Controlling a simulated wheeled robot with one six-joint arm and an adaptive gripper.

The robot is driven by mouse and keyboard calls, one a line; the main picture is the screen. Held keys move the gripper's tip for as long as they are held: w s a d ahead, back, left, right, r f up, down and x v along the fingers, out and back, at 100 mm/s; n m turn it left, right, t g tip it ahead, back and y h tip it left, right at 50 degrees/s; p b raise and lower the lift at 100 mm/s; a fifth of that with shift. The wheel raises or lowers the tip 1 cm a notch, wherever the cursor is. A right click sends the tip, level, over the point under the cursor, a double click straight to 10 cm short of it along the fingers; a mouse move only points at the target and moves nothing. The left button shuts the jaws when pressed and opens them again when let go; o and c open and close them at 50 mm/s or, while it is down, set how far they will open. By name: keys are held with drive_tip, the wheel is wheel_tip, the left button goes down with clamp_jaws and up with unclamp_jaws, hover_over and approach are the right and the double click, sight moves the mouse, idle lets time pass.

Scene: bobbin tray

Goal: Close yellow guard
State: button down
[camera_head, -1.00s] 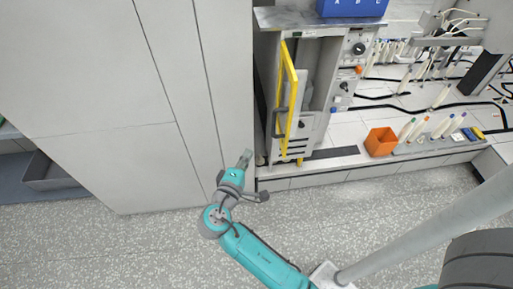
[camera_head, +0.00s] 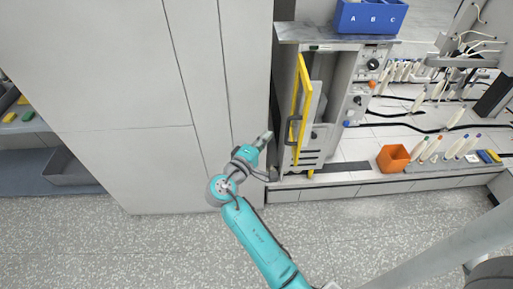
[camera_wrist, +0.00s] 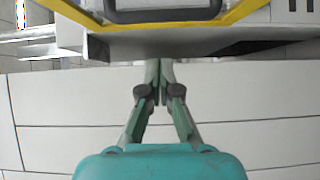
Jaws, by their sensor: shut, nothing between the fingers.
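The yellow guard (camera_head: 301,88) is a yellow-framed panel with a dark handle (camera_head: 294,130). It stands swung open at the left front of a grey machine (camera_head: 343,88), edge-on to the head view. In the wrist view the guard's yellow lower frame (camera_wrist: 238,14) and dark handle (camera_wrist: 163,13) cross the top of the picture. My gripper (camera_head: 267,137) is to the left of the guard's lower part and apart from it in the head view. In the wrist view my gripper (camera_wrist: 160,64) is shut and empty, its tips at the grey edge below the guard.
A tall pale cabinet wall (camera_head: 120,100) stands left of my arm. A blue A B C bin (camera_head: 369,16) sits on the machine. An orange bin (camera_head: 393,158) and several bobbins stand on the bench to the right. The speckled floor in front is clear.

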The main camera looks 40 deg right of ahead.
drive_tip(key=shift+s+d, duration=0.25)
drive_tip(key=shift+d, duration=0.45)
drive_tip(key=shift+s+d, duration=0.3)
drive_tip(key=shift+d, duration=0.35)
drive_tip(key=shift+s+d, duration=0.25)
drive_tip(key=shift+d, duration=0.45)
drive_tip(key=shift+s+d, duration=0.1)
drive_tip(key=shift+s, duration=0.05)
